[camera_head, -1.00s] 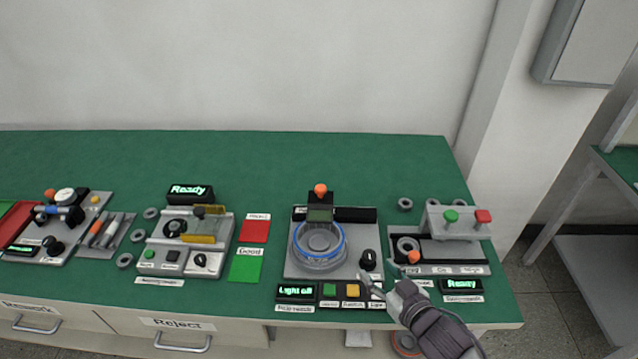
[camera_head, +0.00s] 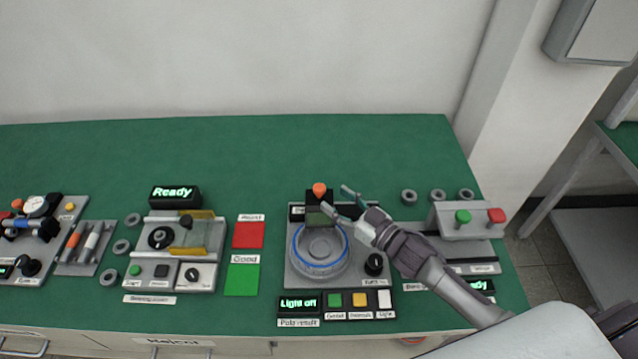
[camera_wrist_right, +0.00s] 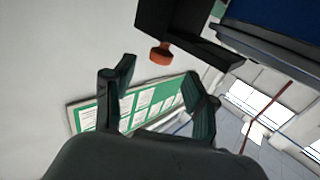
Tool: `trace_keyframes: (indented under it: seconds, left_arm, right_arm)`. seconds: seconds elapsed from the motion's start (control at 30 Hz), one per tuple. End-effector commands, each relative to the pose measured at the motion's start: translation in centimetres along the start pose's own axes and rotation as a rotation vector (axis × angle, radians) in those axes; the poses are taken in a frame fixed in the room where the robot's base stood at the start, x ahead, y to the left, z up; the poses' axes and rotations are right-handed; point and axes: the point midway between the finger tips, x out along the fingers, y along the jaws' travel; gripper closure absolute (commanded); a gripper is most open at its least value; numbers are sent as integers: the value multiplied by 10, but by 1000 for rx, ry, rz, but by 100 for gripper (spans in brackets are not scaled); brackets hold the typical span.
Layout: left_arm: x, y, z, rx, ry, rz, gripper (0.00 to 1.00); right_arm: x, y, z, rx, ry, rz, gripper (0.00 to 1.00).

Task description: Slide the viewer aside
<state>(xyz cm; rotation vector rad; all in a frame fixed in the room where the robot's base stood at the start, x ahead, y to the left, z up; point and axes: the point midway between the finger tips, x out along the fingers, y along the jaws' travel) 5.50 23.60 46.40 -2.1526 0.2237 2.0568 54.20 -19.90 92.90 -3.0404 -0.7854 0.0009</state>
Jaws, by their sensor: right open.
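The viewer (camera_head: 320,217) is a dark block with a small greenish screen and an orange knob (camera_head: 320,189) on top. It stands at the back of the pole-result station, behind a round grey fixture with a blue ring (camera_head: 320,250). My right gripper (camera_head: 338,200) is open and empty, just right of the viewer and close to the orange knob. I cannot tell whether it touches. In the right wrist view the orange knob (camera_wrist_right: 161,54) shows under a dark bracket, beyond the open fingers (camera_wrist_right: 155,90). My left gripper is not in view.
My right arm covers part of the station at right, with its green button (camera_head: 462,217) and red button (camera_head: 495,215). Several grey rings lie behind it. A red card (camera_head: 249,235) and a green card (camera_head: 242,280) lie left. The back of the green table (camera_head: 300,145) is clear.

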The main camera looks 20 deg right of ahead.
Motion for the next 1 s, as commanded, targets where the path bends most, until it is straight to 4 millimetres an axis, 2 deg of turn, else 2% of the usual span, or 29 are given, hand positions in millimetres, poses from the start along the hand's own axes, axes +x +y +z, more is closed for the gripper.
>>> trace_keyframes:
  seconds: [0.1, 0.27, 0.43, 0.73, 0.77, 1.0]
  left_arm:
    - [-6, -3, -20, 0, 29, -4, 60]
    - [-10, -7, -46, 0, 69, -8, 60]
    - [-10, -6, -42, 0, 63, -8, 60]
    - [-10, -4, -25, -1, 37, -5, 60]
    - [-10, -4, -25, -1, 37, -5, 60]
    - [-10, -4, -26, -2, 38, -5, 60]
  right_arm:
    - [26, 0, -3, 0, 3, 0, 43]
    - [50, 0, -1, 1, 1, 1, 43]
    - [61, -1, 0, 0, -1, 0, 43]
    - [63, 0, 0, -1, -1, 0, 43]
    - [63, 0, 0, -1, -1, 0, 47]
    - [63, 0, 0, -1, -1, 0, 87]
